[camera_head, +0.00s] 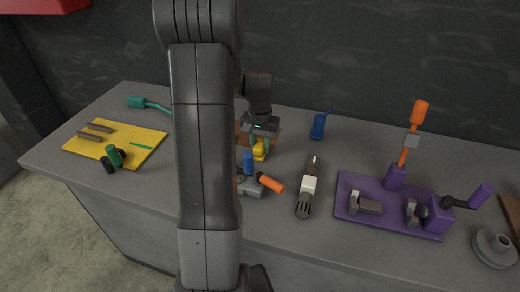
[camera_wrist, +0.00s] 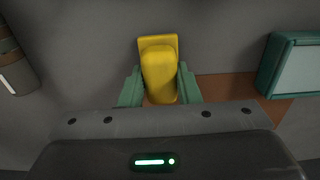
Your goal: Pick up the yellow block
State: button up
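The yellow block (camera_wrist: 159,73) stands between the two green fingers of my gripper (camera_wrist: 160,88) in the wrist view. It has a rounded front part and a flat plate behind. The fingers are close along its left and right sides; whether they press on it cannot be told. In the head view the yellow block (camera_head: 260,150) is small, below my gripper (camera_head: 260,146) on the grey workbench. My arm hides part of the bench to its left.
A blue cylinder (camera_head: 248,163) and an orange-handled tool (camera_head: 270,183) are just in front of the block. A white and dark tool (camera_head: 308,188), a blue can (camera_head: 318,126) and a purple fixture (camera_head: 350,208) are to the right. A yellow board (camera_head: 140,138) lies left.

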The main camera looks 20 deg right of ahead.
aim_at(260, 144)
jog(key=shift+c, duration=0.4)
notch_tip(260, 144, up, 10)
jog(key=shift+b, duration=0.35)
